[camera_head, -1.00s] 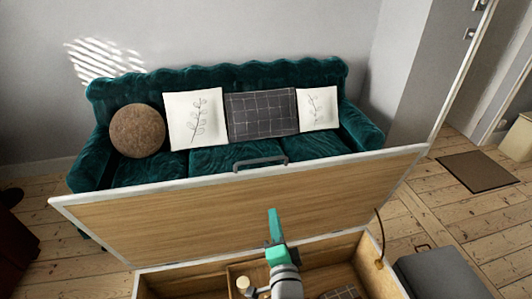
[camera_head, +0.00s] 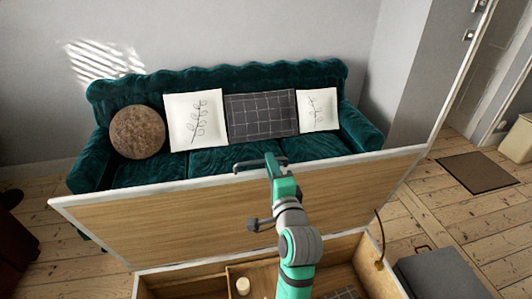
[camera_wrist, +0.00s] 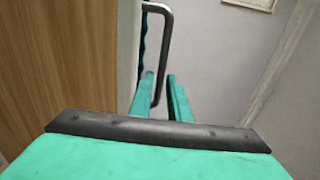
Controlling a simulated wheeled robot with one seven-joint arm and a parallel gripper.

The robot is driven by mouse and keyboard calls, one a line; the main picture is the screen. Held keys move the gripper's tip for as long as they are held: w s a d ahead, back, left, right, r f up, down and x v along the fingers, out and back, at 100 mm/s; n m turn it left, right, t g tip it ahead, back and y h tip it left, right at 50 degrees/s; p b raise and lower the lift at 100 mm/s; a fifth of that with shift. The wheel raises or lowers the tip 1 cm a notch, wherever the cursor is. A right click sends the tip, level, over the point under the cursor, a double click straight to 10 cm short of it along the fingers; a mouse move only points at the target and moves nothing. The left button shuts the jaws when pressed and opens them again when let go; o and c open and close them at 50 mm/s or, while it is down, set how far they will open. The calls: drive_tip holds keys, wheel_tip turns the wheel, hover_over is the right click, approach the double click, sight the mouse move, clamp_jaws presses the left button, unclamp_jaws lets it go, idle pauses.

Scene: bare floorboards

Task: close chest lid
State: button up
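The chest lid (camera_head: 160,215) stands raised and tilted, its wood inner face with a white rim toward me. A dark grey bar handle (camera_head: 246,164) sits on its top edge. The chest (camera_head: 146,288) is open below. My gripper (camera_head: 272,160) is up at the right part of the handle. In the wrist view my teal fingers (camera_wrist: 163,82) are apart. The handle (camera_wrist: 168,40) runs down into the gap between them, with space visible beside the bar. Whether a finger touches it I cannot tell. The lid's wood face (camera_wrist: 60,60) fills the left of that view.
A green sofa (camera_head: 230,85) with several cushions stands behind the lid. A grey case (camera_head: 440,275) is on the floor to the right of the chest. A pale round object (camera_head: 243,286) lies inside the chest. A brown mat (camera_head: 478,172) lies farther right.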

drive_tip(key=w+a, duration=0.1)
drive_tip(key=w, duration=0.5)
drive_tip(key=shift+a, duration=0.2)
drive_tip(key=shift+f, duration=0.1)
drive_tip(key=shift+w, duration=0.1)
clamp_jaws()
